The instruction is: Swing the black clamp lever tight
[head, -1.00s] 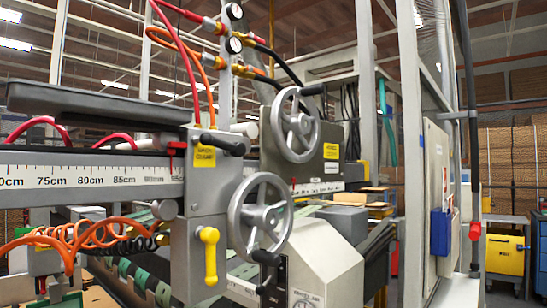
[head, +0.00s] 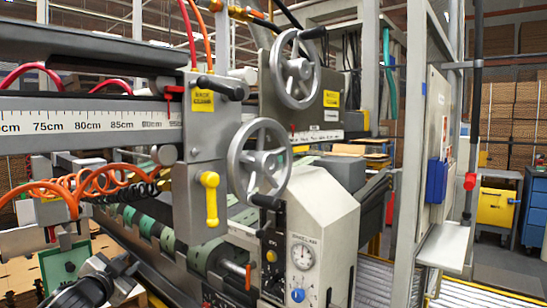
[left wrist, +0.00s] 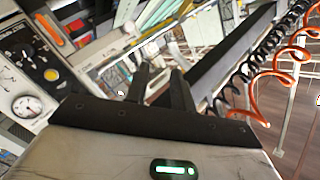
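The black clamp lever (head: 222,87) sticks out at the top of a grey clamp block (head: 207,140) on the scale rail, beside a yellow label. The lever lies roughly level, pointing right. A yellow handle (head: 210,198) hangs below it on the same block. My left gripper (head: 112,268) is at the lower left of the head view, well below and left of the lever and apart from it. In the left wrist view its two dark fingers (left wrist: 161,78) stand apart with nothing seen between them. I cannot make out the lever in that view. My right gripper is not in view.
Two grey handwheels (head: 258,172) are right of the block. Coiled orange hoses (head: 75,190) hang above my left gripper. The scale rail (head: 90,122) runs left from the block. A control panel with a gauge (head: 302,256) stands at lower right of the block.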

